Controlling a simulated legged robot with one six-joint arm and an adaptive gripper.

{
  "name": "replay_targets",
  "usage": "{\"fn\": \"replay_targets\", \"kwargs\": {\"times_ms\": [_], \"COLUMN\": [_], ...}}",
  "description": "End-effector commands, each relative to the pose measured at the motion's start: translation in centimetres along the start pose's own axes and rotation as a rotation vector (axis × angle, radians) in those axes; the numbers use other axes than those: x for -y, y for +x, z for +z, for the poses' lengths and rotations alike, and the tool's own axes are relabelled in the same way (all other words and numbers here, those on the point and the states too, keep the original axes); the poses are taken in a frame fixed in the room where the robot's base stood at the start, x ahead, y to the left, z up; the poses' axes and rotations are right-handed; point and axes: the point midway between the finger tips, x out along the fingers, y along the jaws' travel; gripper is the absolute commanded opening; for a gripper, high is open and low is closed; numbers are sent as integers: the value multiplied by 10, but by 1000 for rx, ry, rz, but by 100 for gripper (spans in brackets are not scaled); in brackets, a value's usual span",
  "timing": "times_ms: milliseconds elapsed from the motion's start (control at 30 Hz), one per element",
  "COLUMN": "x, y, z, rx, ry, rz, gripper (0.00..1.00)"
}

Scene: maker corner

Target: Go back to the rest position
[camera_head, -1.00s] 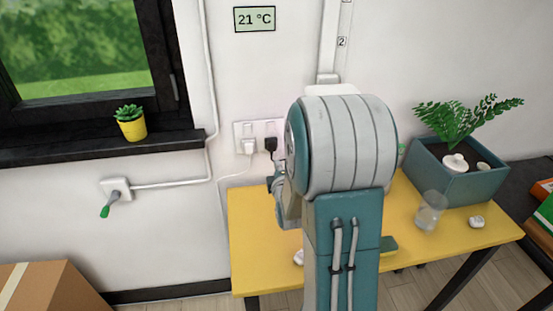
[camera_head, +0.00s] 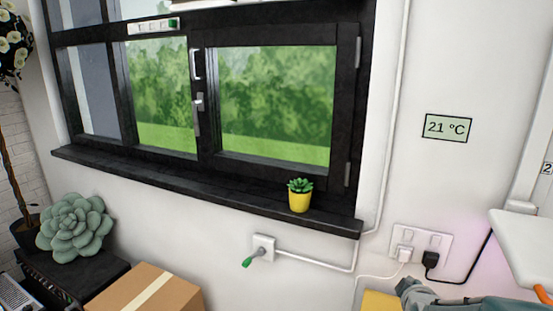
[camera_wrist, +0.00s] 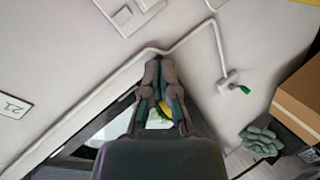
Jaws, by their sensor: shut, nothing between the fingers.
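My gripper (camera_wrist: 159,66) shows in the wrist view with its fingertips together and nothing held between them. It points toward the white wall near the cable and the window. In the head view, a grey and teal part of my arm shows at the bottom right edge, in front of the yellow table (camera_head: 380,301). I cannot make out my fingertips in the head view.
A black-framed window (camera_head: 270,105) has a sill with a yellow plant pot (camera_head: 299,201). A green-tipped lever (camera_head: 248,261), a socket with plugs (camera_head: 421,246) and a display (camera_head: 447,128) are on the wall. A cardboard box (camera_head: 148,292) stands below.

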Motion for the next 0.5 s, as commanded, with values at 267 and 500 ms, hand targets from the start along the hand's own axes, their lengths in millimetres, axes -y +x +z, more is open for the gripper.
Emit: {"fn": "replay_targets", "kwargs": {"times_ms": [267, 500], "x": [26, 58], "y": [-87, -178], "z": [-45, -54], "rx": [77, 242], "ry": [349, 624], "rz": [-253, -442], "gripper": [0, 0]}}
